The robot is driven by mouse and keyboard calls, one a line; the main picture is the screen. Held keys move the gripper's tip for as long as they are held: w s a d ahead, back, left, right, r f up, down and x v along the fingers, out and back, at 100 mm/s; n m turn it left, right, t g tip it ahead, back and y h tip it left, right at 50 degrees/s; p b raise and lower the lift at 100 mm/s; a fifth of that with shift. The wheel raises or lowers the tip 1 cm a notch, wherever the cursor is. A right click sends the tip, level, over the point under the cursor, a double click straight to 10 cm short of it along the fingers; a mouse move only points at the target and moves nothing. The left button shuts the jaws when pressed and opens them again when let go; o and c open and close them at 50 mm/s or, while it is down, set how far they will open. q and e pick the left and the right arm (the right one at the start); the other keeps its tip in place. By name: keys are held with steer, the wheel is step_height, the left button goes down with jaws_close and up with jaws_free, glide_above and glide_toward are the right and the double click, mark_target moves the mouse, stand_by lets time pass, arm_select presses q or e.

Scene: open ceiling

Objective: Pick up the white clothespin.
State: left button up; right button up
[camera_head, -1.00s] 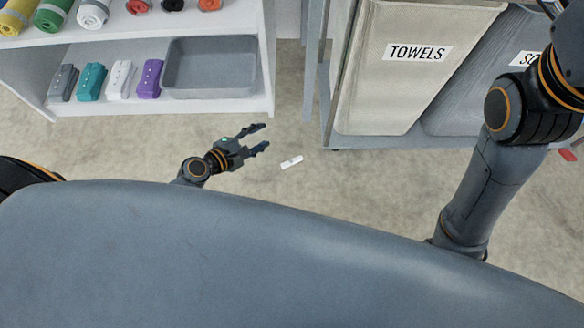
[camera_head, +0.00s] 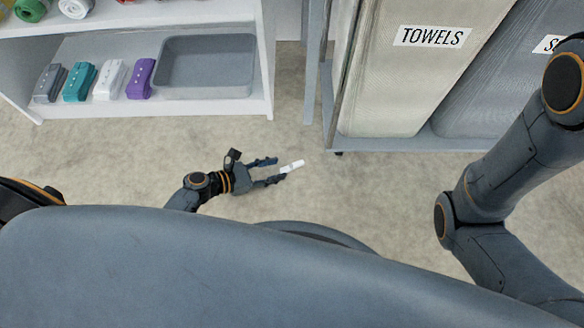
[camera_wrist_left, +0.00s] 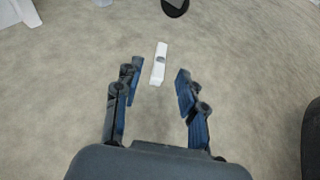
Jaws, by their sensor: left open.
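The white clothespin (camera_head: 292,166) lies on the floor just beyond my left gripper in the head view. In the left wrist view the clothespin (camera_wrist_left: 159,64) is upright in the picture, with its near end between the fingertips and the rest beyond them. My left gripper (camera_head: 271,171) is open and low over the floor. Its two blue-grey fingers (camera_wrist_left: 156,84) stand on either side of the clothespin's near end, with a gap on each side. My right arm shows at the right of the head view, but its gripper is out of the picture.
A white shelf (camera_head: 190,113) with a grey tray (camera_head: 208,90) and several coloured clothespin-like items, one of them purple (camera_head: 141,78), stands at the back left. A hamper labelled TOWELS (camera_head: 410,85) stands at the back right. The floor around the clothespin is clear.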

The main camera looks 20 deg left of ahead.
mark_target(290, 166)
arm_select(q)
steer(key=b+x, duration=0.3)
steer(key=x, duration=0.1)
steer(key=shift+d+f, duration=0.1)
steer(key=shift+f, duration=0.15)
steer(key=shift+w+d+b, duration=0.3)
steer(key=shift+d+b, duration=0.05)
steer(key=c, duration=0.8)
